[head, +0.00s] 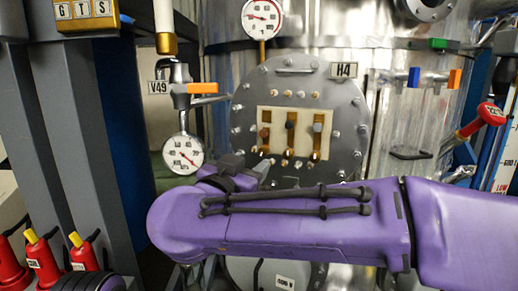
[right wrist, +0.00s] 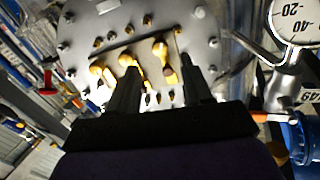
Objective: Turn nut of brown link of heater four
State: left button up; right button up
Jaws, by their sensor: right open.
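Heater four is the round grey bolted flange (head: 350,108) with the H4 label (head: 343,70). Its pale panel (head: 278,112) carries three brass links with coloured knobs. The brown link (head: 265,132) is the leftmost in the head view; the others have a black and a grey knob. The right wrist view is turned over, so the rightmost link (right wrist: 160,50) there appears to be the brown one. My right gripper (right wrist: 158,66) is open, its dark fingers appearing either side of that link. Contact and depth cannot be told.
A pressure gauge (head: 183,155) and the orange-handled valve V49 (head: 181,96) are left of the flange. Another gauge (head: 262,18) is above it. A red-handled lever (head: 484,117) is at the right. Red extinguisher-like items (head: 42,260) stand at lower left.

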aim_at(262, 154)
jog(key=p+x, duration=0.2)
jog(key=x, duration=0.4)
jog(key=shift+w+a+f, duration=0.1)
jog(key=shift+w+a, duration=0.05)
jog(key=shift+w+d, duration=0.3)
jog(key=shift+w, duration=0.05)
jog(key=shift+s, duration=0.1)
jog(key=shift+a, duration=0.1)
grip_shut()
